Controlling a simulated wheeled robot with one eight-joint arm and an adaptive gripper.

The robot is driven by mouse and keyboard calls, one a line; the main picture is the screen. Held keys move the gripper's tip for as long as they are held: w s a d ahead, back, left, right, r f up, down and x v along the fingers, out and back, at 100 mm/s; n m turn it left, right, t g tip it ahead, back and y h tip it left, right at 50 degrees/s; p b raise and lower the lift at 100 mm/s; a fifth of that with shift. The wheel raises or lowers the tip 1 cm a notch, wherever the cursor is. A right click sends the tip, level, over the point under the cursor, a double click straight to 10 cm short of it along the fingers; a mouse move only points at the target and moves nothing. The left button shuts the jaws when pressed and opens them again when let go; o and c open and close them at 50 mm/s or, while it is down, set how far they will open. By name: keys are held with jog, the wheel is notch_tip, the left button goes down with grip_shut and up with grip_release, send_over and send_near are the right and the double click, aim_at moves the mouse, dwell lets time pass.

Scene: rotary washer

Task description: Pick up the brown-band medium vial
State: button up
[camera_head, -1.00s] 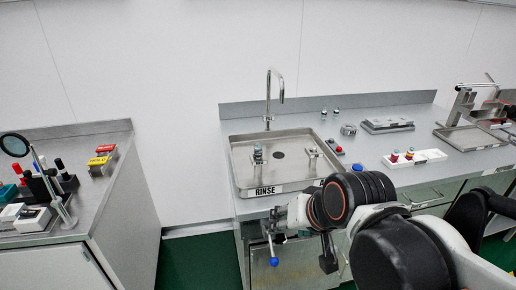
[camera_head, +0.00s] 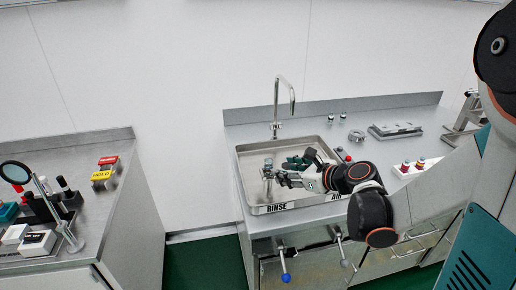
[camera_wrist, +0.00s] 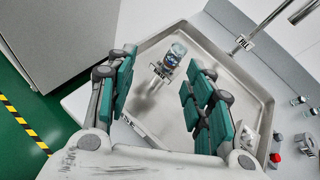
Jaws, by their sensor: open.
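A small vial with a grey top and a dark bluish label (camera_wrist: 175,56) stands in the sink at a small metal holder. It also shows at the sink's left side in the head view (camera_head: 268,163). I cannot make out a brown band on it. My gripper (camera_wrist: 161,65) is open, with its green-padded fingers spread. In the wrist view the vial is beyond the fingertips, between them and nearer the right finger. In the head view my gripper (camera_head: 281,178) is over the sink, close to the vial, with nothing visible in its jaws.
The steel sink (camera_head: 245,190) has a raised rim marked RINSE and a tall faucet (camera_head: 276,105) behind it. Two small vials (camera_head: 337,118) stand at the back of the counter. A white tray (camera_head: 400,174) with red-topped items is at the right. A left bench (camera_head: 115,205) stands apart.

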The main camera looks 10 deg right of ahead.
aim_at(269, 163)
jog(key=w+f, duration=0.1)
jog(key=w, duration=0.1)
jog(key=w+f+m+b, duration=0.1)
jog(key=w, duration=0.2)
jog(key=w+f+m+b, duration=0.1)
jog(key=w, duration=0.2)
jog(key=shift+w+a+f+t, duration=0.1)
jog(key=shift+a+f+t, duration=0.2)
jog(key=shift+a+f, duration=0.1)
jog(key=b+x, duration=0.1)
jog(key=x, duration=0.1)
jog(key=b+x, duration=0.2)
jog(key=x, duration=0.1)
jog(key=shift+d+f, duration=0.15)
jog(key=shift+f, duration=0.2)
jog(key=c, duration=1)
jog(key=shift+o, duration=0.2)
jog(key=shift+r, duration=0.1)
